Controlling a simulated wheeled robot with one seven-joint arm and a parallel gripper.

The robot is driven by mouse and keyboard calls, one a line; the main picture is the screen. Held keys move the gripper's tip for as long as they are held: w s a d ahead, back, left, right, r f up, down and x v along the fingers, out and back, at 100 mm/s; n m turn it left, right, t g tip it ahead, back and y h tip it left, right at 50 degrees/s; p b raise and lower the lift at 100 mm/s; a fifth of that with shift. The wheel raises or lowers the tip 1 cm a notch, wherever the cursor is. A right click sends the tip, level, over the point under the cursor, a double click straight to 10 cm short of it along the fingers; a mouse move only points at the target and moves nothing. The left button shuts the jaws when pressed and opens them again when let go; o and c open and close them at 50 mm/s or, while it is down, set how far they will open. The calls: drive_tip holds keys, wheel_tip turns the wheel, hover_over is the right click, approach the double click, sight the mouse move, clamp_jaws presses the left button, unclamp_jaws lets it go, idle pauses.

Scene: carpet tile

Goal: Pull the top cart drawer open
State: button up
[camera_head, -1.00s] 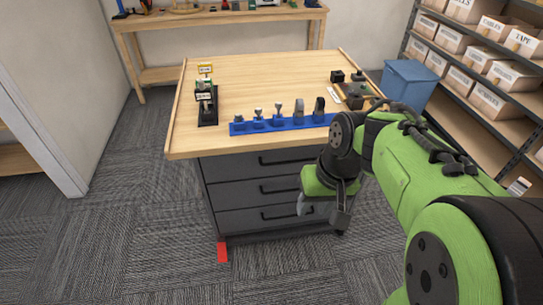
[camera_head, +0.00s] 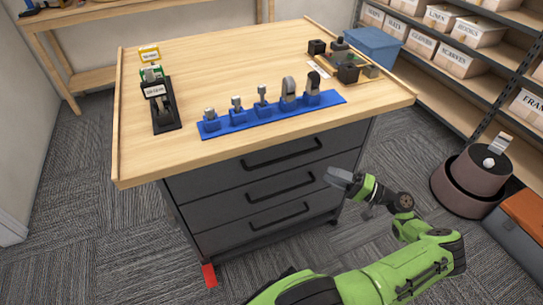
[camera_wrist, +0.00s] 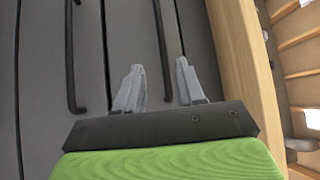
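The cart has a wooden top (camera_head: 230,75) and dark grey drawers. The top drawer (camera_head: 225,175) is closed, with a black bar handle (camera_head: 283,158). My gripper (camera_head: 332,177) is in front of the cart, near the right end of that handle. In the wrist view my gripper (camera_wrist: 160,78) has its two grey fingers spread and empty. The end of the top handle (camera_wrist: 161,45) appears in the gap between the fingers; I cannot tell how deep it sits or whether anything touches.
Lower drawer handles (camera_head: 282,188) lie beneath. A blue rack with tools (camera_head: 270,120) stands on the cart top. A brown round bin (camera_head: 470,182) and shelves with boxes are at the right.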

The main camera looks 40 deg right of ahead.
sight(286, 157)
drive_tip(key=b+x, duration=0.1)
drive_tip(key=x, duration=1.4)
drive_tip(key=shift+w+a, duration=0.15)
clamp_jaws()
